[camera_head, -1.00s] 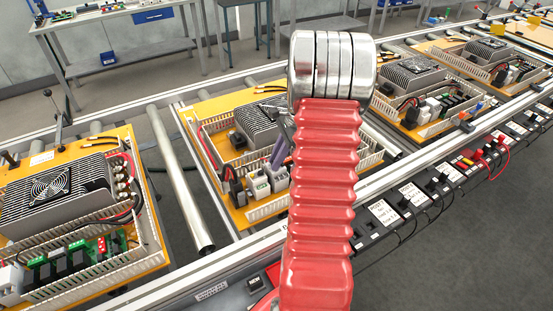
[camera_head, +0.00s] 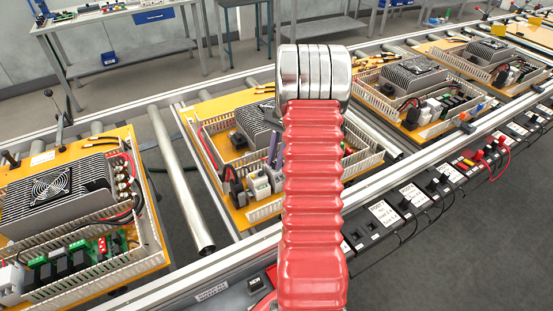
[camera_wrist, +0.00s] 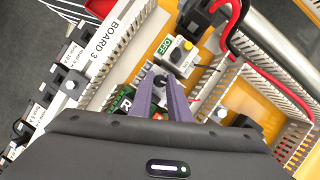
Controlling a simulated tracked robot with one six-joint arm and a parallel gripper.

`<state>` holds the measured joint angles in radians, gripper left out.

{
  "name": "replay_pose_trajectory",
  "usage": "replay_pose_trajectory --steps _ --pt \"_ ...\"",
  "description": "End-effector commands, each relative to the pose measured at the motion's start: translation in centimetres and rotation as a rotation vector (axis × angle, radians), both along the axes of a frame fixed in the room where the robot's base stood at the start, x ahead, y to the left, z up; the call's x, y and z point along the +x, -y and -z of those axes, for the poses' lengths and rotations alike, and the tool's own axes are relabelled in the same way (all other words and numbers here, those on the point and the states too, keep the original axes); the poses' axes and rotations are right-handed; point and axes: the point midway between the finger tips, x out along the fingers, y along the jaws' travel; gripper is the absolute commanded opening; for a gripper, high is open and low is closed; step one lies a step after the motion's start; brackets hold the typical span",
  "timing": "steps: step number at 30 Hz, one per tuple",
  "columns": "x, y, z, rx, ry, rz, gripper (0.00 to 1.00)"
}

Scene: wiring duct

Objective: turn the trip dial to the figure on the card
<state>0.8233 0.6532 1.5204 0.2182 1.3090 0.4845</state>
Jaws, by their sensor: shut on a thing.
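In the wrist view my gripper's two purple fingers (camera_wrist: 161,86) are shut on a small dark knob (camera_wrist: 159,80), which I take for the trip dial. The fingers cover most of it, and its pointer and scale cannot be read. In the head view my gripper (camera_head: 272,152) reaches down into the middle board, partly hidden by my red arm. White cards with print (camera_head: 383,211) stand on the front rail in the head view. Cards also show at the left of the wrist view (camera_wrist: 73,52); their figures are too small to read surely.
A pale module with a green OFF label (camera_wrist: 165,45) sits just beyond the fingertips. Slotted duct walls (camera_wrist: 207,90) and red and black cables (camera_wrist: 238,40) stand close by. A rail marked BOARD 3 (camera_wrist: 102,42) runs at left. Other boards (camera_head: 75,195) lie on the conveyor.

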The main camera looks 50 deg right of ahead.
Motion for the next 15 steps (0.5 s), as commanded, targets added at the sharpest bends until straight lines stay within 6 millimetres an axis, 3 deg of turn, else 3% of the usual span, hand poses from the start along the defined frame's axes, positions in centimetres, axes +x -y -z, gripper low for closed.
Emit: replay_pose_trajectory --steps 15 --pt "0.36 -0.04 -0.03 -0.003 0.002 -0.329 0.0"
